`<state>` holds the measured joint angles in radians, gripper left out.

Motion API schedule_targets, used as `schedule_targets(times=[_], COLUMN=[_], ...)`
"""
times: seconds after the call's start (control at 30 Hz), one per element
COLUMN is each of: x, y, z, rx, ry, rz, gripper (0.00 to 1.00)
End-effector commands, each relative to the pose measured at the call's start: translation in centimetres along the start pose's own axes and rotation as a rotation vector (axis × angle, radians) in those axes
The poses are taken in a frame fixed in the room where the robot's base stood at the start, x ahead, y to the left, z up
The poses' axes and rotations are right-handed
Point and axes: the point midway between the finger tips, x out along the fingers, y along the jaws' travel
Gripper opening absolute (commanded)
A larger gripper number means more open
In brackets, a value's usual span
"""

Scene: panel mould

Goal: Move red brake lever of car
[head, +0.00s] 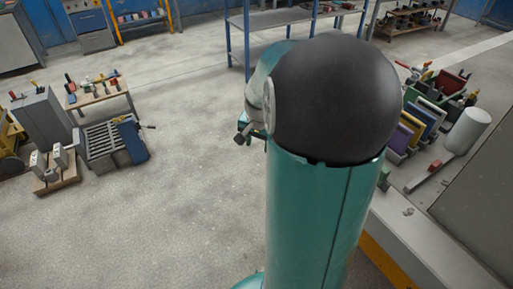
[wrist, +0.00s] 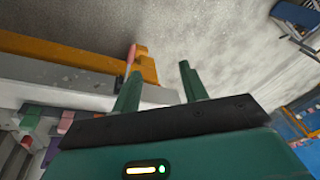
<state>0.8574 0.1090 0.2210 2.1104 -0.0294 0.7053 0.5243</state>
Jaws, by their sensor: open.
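A red lever (wrist: 131,53) with a pale lower shaft stands out beside an orange-yellow beam in the wrist view. The lever's base is partly hidden behind the left finger. In the head view my own teal arm covers the middle, and I cannot make out the lever or my gripper clearly there.
The orange-yellow beam (wrist: 60,52) runs beside a pale ledge. In the head view, coloured panels (head: 425,120) and a white cylinder (head: 468,130) stand at right. A small bench (head: 100,95) with tools and a grey slatted box (head: 103,140) stand at left. Open floor lies between.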

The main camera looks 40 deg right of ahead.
Motion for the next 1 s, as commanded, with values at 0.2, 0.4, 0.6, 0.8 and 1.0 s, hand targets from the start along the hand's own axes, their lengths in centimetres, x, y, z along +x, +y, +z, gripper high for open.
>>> schedule_targets(times=[0.2,0.4,0.6,0.8,1.0], x=[8.0,11.9,13.4,16.7,20.7], y=[7.5,11.7,12.2,12.0,11.9], z=[-6.0,-8.1,-8.2,-7.8,-7.3], rx=[0.352,0.533,0.561,0.558,0.558], ry=[-0.073,-0.104,-0.110,-0.113,-0.113], rz=[0.007,-0.004,-0.005,-0.005,-0.005], gripper=[0.43,0.43,0.43,0.43,0.43])
